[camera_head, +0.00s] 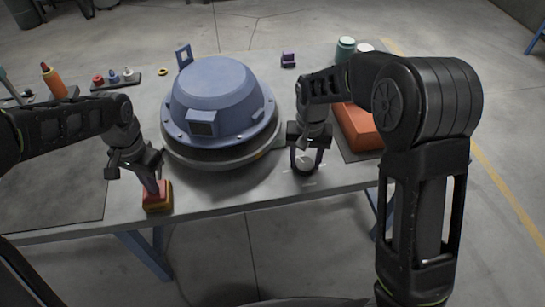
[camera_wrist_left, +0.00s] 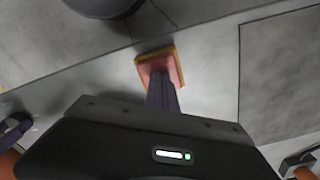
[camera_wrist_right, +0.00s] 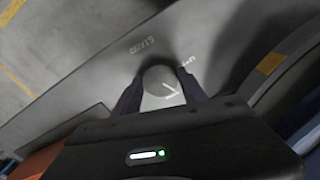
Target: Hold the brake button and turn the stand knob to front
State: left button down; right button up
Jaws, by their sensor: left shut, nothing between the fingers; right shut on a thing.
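The brake button (camera_head: 163,192) is a red block on a yellow base near the table's front edge; it also shows in the left wrist view (camera_wrist_left: 154,60). My left gripper (camera_head: 153,188) is shut, with its tips down on the red top. The stand knob (camera_head: 306,163) is a round grey knob in front of the hood stand, also seen in the right wrist view (camera_wrist_right: 160,82). My right gripper (camera_head: 306,168) is shut on it, one finger on each side. White lettering and a white mark show by the knob; part of the lettering is hard to read.
A blue domed hood (camera_head: 217,88) sits on a round dark stand behind and between my grippers. An orange case (camera_head: 358,128) lies on a dark mat at the right. Small bottles and tools stand at the back left. A dark mat (camera_head: 55,198) at left is mostly clear.

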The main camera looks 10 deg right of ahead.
aim_at(305, 163)
pick_arm(q)
jog(key=shift+s+f, duration=0.15)
jog(key=shift+f, duration=0.05)
pick_arm(e)
jog(key=m, duration=0.5)
jog(key=shift+m, duration=0.4)
jog(key=o, duration=1.4)
jog(key=shift+c, duration=0.2)
notch_tip(305, 163, up, 12)
